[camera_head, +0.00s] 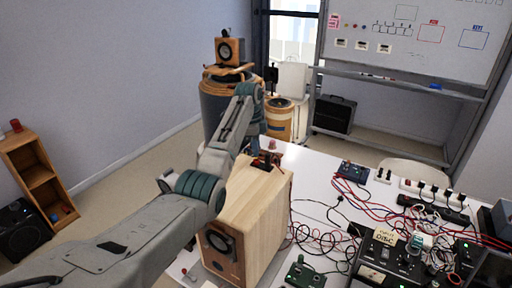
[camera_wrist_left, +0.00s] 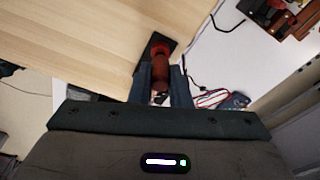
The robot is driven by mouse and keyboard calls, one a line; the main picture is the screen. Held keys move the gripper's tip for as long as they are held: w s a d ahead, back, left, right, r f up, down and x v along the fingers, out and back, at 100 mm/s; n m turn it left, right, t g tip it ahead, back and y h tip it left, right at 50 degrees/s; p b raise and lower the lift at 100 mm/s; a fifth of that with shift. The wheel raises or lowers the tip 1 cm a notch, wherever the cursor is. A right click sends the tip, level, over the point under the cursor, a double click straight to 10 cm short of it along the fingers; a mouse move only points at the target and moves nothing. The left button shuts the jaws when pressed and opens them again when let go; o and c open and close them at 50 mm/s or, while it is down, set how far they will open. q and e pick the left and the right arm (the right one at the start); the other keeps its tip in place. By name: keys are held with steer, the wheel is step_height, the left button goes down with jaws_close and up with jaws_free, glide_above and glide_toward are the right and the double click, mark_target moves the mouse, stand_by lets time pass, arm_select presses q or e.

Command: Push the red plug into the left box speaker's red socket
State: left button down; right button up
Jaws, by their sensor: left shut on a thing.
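The light wooden box speaker (camera_head: 253,210) stands on the white table, with its round dark driver facing me. My left arm reaches over it from the left. My left gripper (camera_head: 264,154) is at the speaker's far end, small and partly hidden by the wrist. In the left wrist view, my left gripper (camera_wrist_left: 162,88) is shut on the red plug (camera_wrist_left: 161,70). The plug's far end is in front of a small black plate (camera_wrist_left: 150,57) on the wooden speaker (camera_wrist_left: 95,35). I cannot tell whether the plug touches or enters a socket; the red socket is hidden. My right gripper is out of view.
Red and black cables (camera_head: 318,233) lie tangled right of the speaker. A black device with knobs (camera_head: 385,258) and power strips (camera_head: 433,190) crowd the table's right side. A green board (camera_head: 305,274) lies at the front. The table's far middle (camera_head: 315,165) is clearer.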

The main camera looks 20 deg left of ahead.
arm_select(q)
steer(key=shift+f, duration=0.85)
stand_by(0.6)
steer(key=c, duration=1.3)
jaws_free()
steer(key=shift+r, duration=3.75)
